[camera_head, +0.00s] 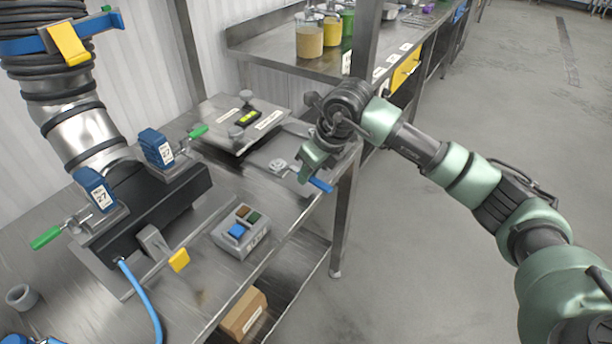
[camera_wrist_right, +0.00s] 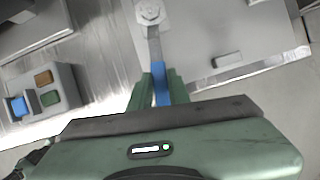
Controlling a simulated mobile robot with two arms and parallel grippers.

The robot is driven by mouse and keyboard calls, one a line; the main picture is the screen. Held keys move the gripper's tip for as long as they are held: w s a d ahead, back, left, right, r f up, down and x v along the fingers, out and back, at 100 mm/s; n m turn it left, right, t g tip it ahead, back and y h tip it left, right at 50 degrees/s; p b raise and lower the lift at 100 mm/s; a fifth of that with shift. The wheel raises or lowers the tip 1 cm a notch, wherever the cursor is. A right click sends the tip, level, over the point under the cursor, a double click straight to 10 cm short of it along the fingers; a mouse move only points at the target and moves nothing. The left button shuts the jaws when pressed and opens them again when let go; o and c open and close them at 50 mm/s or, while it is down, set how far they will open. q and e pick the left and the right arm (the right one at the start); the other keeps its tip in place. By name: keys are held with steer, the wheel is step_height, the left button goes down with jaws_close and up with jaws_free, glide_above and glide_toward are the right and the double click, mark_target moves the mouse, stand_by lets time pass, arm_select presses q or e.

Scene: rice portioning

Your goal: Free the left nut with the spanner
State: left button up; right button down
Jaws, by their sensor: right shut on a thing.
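My right gripper (camera_head: 311,170) is shut on the blue handle of a spanner (camera_head: 320,185), above the near right edge of the steel bench. In the right wrist view the blue handle (camera_wrist_right: 160,80) sits between the fingers (camera_wrist_right: 161,92). Its grey shaft runs up to a round head at a hexagonal nut (camera_wrist_right: 150,13) on a light plate. The head appears to be over or around the nut; I cannot tell whether it is seated. In the head view this head and nut (camera_head: 278,165) are small. My left gripper is not in view.
A control box with coloured buttons (camera_head: 241,232) stands on the bench (camera_head: 200,290). A dark clamp block with green-handled levers (camera_head: 150,210) holds a large pipe at left. A plate with grey knobs (camera_head: 215,131) lies behind the spanner. A steel post (camera_head: 345,215) stands close to my right gripper.

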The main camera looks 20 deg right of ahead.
steer(key=shift+w+d, duration=0.15)
steer(key=shift+d, duration=0.05)
